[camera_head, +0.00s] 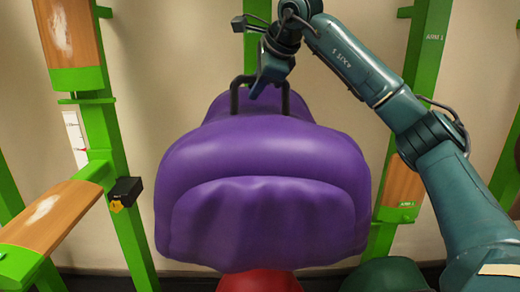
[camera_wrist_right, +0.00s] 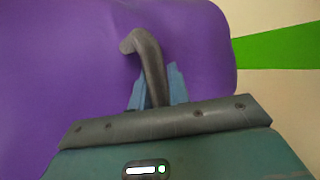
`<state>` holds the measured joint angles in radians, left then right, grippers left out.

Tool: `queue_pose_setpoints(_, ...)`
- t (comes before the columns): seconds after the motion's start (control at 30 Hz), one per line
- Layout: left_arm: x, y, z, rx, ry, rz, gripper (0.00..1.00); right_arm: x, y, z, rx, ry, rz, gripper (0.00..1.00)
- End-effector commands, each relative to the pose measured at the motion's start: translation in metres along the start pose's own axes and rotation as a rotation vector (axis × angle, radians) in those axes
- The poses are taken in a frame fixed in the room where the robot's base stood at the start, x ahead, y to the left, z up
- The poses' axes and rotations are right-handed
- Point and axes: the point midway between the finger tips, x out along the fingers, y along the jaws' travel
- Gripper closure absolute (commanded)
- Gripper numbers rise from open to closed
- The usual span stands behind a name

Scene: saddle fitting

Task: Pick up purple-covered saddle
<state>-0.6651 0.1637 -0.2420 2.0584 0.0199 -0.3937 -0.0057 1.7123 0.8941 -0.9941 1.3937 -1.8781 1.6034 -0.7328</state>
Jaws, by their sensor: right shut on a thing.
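The purple-covered saddle (camera_head: 262,190) fills the middle of the head view, broad and puffy, with a dark handle (camera_head: 236,92) standing up from its top. My right gripper (camera_head: 262,85) comes down from above and is shut on this handle. In the right wrist view, the purple cover (camera_wrist_right: 60,80) fills the left and middle, and the dark handle (camera_wrist_right: 152,65) runs down between the blue fingertips (camera_wrist_right: 158,90). The lower part of the handle and the fingers' grip are partly hidden by the gripper body. My left gripper is not in view.
A red saddle (camera_head: 260,281) shows below the purple one, and a dark green one (camera_head: 388,275) sits at lower right. Green posts with wooden arms (camera_head: 50,222) stand at the left, with a small black box (camera_head: 125,191). More green posts stand at the right, before a beige wall.

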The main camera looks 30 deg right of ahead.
Motion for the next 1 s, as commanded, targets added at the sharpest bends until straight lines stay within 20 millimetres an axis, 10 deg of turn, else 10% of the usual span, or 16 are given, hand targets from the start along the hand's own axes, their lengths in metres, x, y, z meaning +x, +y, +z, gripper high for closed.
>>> queue_pose_setpoints(0.37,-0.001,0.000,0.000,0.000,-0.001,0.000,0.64,-0.008,-0.006,0.004,0.001,-0.008,-0.009,1.00)
queue_pose_setpoints(1.0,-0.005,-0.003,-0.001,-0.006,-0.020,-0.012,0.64,-0.077,-0.056,0.033,0.000,-0.008,-0.009,1.00)
